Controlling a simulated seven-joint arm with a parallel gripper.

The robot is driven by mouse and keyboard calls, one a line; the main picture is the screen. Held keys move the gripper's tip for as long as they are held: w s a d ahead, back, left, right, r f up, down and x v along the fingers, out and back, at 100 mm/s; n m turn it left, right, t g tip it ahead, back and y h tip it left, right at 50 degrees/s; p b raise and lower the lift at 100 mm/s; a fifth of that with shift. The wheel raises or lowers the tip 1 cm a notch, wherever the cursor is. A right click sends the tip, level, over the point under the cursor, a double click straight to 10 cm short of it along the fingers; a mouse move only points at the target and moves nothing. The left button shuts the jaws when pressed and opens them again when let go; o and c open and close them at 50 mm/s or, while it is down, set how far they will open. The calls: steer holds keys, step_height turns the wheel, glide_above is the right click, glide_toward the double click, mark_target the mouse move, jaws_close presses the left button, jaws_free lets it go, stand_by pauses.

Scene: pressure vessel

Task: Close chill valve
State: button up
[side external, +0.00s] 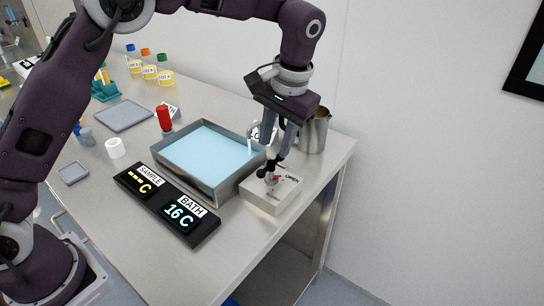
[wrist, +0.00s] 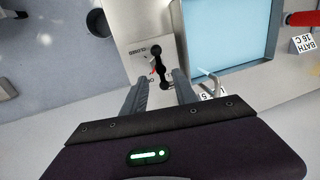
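The chill valve is a pale box (side external: 272,190) at the right front of the bench, marked OPEN and CLOSED. On top is a black knobbed handle (wrist: 157,62) with a small red pointer (wrist: 152,68). In the wrist view the handle runs from near the CLOSED mark down toward my gripper. My gripper (side external: 274,168) points down over the valve box. In the wrist view the two fingers of my gripper (wrist: 160,76) are apart, with the handle's near end between them. Contact with the handle cannot be told.
A metal bath (side external: 208,155) of pale blue liquid stands left of the valve, with a curved spout (side external: 251,132) beside it. A black display (side external: 168,204) reads BATH 16 C. A metal jug (side external: 315,132) stands behind the valve. A red-handled item (side external: 164,117) stands behind the bath.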

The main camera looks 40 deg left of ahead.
mark_target(271, 164)
steer(key=f, duration=0.2)
steer(key=a+f, duration=0.1)
steer(key=f, duration=0.2)
steer(key=shift+f, duration=0.1)
steer(key=shift+c, duration=0.2)
jaws_close()
